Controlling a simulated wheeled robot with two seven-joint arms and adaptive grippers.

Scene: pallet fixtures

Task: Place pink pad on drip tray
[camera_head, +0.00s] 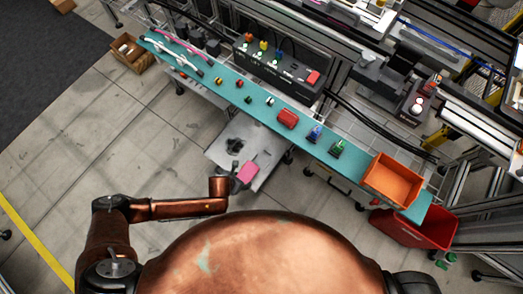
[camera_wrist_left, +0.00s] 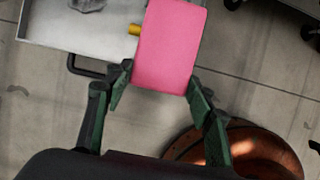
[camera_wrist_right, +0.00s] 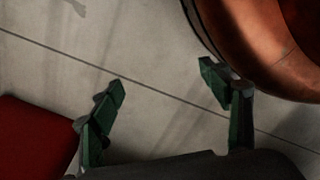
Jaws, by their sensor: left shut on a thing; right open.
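The pink pad (camera_head: 247,172) is at the end of my left arm in the head view, over the right front part of the grey drip tray (camera_head: 222,150). In the left wrist view the pink pad (camera_wrist_left: 170,45) sits between the fingertips of my left gripper (camera_wrist_left: 158,82), which is shut on it. The drip tray (camera_wrist_left: 60,35) lies behind and left of the pad there; whether they touch I cannot tell. My right gripper (camera_wrist_right: 165,85) is open and empty above the floor in the right wrist view.
A teal bench (camera_head: 225,85) with several small parts runs above the tray. An orange bin (camera_head: 392,181) stands at its right end, with a red bin (camera_head: 412,228) below. A small yellow item (camera_wrist_left: 134,29) shows beside the pad.

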